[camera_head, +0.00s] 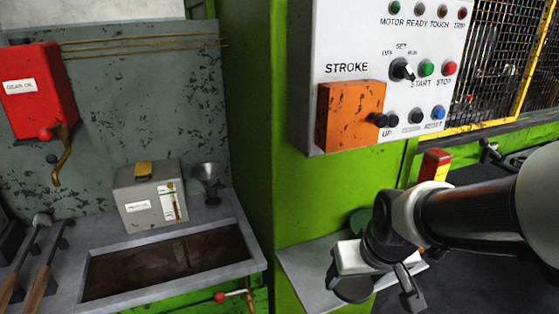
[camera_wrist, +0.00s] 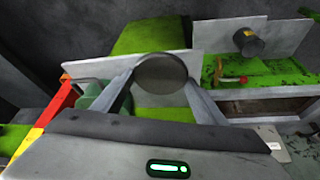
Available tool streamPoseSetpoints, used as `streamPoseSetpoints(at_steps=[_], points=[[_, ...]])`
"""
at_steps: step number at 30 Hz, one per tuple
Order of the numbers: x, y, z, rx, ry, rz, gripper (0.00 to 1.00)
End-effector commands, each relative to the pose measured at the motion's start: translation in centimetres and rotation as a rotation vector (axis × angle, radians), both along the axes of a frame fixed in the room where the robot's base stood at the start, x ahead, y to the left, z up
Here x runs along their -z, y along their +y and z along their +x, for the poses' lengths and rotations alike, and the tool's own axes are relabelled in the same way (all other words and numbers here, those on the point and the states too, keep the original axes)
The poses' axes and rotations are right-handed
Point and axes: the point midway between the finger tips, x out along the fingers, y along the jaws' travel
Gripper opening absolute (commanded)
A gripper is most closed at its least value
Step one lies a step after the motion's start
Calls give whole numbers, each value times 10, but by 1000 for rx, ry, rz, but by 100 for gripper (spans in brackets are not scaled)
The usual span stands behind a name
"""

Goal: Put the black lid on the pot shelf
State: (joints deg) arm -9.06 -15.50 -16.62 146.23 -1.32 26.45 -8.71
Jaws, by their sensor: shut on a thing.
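The black lid (camera_wrist: 162,73) is a dark round disc. In the wrist view it sits between the fingertips of my gripper (camera_wrist: 160,80), which is shut on it. In the head view my gripper (camera_head: 362,278) is at the lower right, and a dark disc that appears to be the lid (camera_head: 351,289) shows below the pale hand. A grey shelf (camera_head: 300,262) projects from the green press column, beside and partly behind my gripper. The lid looks to be over or in front of this shelf; I cannot tell whether they touch. My arm and hand hide the shelf's right part.
A green round object (camera_head: 360,221) is partly hidden behind my wrist. A red and yellow box (camera_head: 434,166) stands behind my arm. The control panel (camera_head: 345,50) with an orange box (camera_head: 350,113) overhangs above. A trough (camera_head: 251,266) with a grey canister (camera_head: 150,196) is left.

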Motion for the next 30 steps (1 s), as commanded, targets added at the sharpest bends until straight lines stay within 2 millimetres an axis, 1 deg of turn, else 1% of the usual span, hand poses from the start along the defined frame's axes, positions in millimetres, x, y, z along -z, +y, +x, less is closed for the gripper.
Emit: streamPoseSetpoints(at_steps=[1,5,6,7,12,16,18,23,30], points=[[-8,3,7,-2,9,-1,43],[-6,10,28,-2,9,-3,43],[0,12,39,-2,4,-4,43],[3,15,47,-2,3,-3,43],[2,29,88,-2,1,-3,43],[1,36,111,-1,1,-1,43],[15,36,109,1,3,-1,43],[25,36,109,0,0,-1,43],[64,35,109,2,2,0,43]])
